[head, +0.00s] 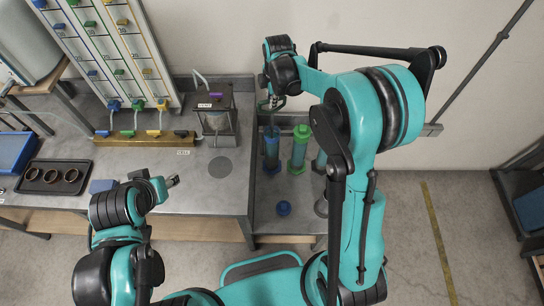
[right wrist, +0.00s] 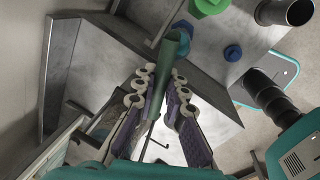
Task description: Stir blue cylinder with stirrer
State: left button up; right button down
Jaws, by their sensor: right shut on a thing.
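The blue cylinder (head: 271,150) stands upright on the lower bench, left of a green cylinder (head: 299,150). My right gripper (head: 271,103) is above the top of the blue cylinder, at the back of the bench. In the right wrist view its fingers (right wrist: 160,85) are closed around a slim stirrer, whose thin hooked end (right wrist: 153,140) shows on the near side. The blue cylinder (right wrist: 179,42) shows just beyond the fingertips. Whether the stirrer's far end is inside it, I cannot tell. My left gripper (head: 172,182) is over the left bench, away from the cylinders; its opening is unclear.
A clear cylinder (head: 319,163) stands right of the green one. A small blue piece (head: 284,208) lies in front. On the left bench are a caged apparatus (head: 216,118), a row of coloured valves (head: 140,137) and a dark tray (head: 55,177). The front of the lower bench is mostly clear.

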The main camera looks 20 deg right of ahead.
aim_at(272, 113)
notch_tip(272, 113, up, 6)
jog(key=p, duration=0.3)
jog(key=shift+f+p, duration=0.1)
jog(key=shift+p, duration=0.25)
jog(key=shift+f, duration=0.15)
notch_tip(272, 113, down, 7)
jog(key=b, duration=0.6)
jog(key=shift+f, duration=0.2)
notch_tip(272, 113, down, 7)
jog(key=b, duration=0.5)
jog(key=shift+r, duration=0.35)
